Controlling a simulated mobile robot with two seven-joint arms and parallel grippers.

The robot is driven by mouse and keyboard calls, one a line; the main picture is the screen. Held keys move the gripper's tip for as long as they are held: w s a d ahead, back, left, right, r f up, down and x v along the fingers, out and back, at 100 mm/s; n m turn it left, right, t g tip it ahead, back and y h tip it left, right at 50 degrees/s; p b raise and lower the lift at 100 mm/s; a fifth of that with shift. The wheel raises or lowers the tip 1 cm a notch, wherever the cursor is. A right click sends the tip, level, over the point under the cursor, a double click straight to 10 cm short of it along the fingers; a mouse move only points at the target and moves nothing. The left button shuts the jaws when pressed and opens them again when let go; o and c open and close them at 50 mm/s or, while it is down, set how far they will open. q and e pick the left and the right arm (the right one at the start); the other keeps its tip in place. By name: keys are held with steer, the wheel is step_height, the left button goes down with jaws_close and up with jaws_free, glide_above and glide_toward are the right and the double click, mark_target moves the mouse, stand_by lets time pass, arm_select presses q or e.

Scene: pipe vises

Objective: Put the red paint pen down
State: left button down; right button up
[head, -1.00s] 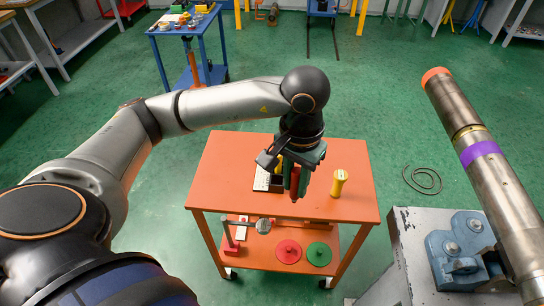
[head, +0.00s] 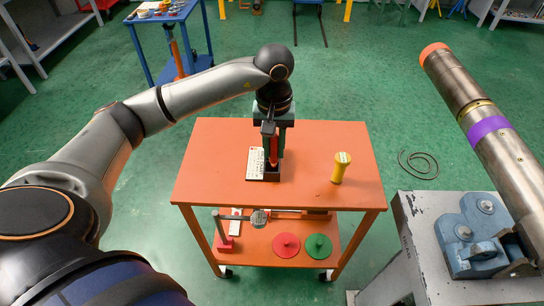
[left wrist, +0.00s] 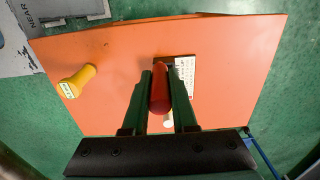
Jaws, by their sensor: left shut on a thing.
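My left gripper (head: 273,158) is shut on the red paint pen (head: 274,152) above the orange cart top (head: 225,165). The pen also shows between the two green fingers in the left wrist view (left wrist: 160,90). In the head view the pen is roughly upright, over a small dark holder (head: 271,176) beside a white printed card (head: 255,163). The fingers partly hide the holder, so I cannot tell whether the pen's lower end is inside it. My right gripper is not in view.
A yellow flared-end object (head: 341,167) stands on the cart's right side. The lower shelf carries a red disc (head: 286,245), a green disc (head: 318,246) and a red-based stand (head: 225,241). A pipe (head: 497,150) and blue vise (head: 475,235) are at right.

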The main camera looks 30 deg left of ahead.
mark_target(272, 151)
arm_select(q)
steer(key=w+a+f, duration=0.1)
steer(key=f, duration=0.1)
steer(key=w+a+f, duration=0.1)
steer(key=f, duration=0.1)
steer(key=w+f, duration=0.1)
steer(key=shift+w+a+f, duration=0.2)
steer(key=shift+a+f, duration=0.2)
step_height(272, 151, down, 3)
steer(key=shift+r+p, duration=0.1)
steer(key=shift+p, duration=0.4)
steer(key=shift+f+b, duration=0.3)
steer(key=c, duration=0.7)
jaws_free()
steer(key=shift+r, duration=0.1)
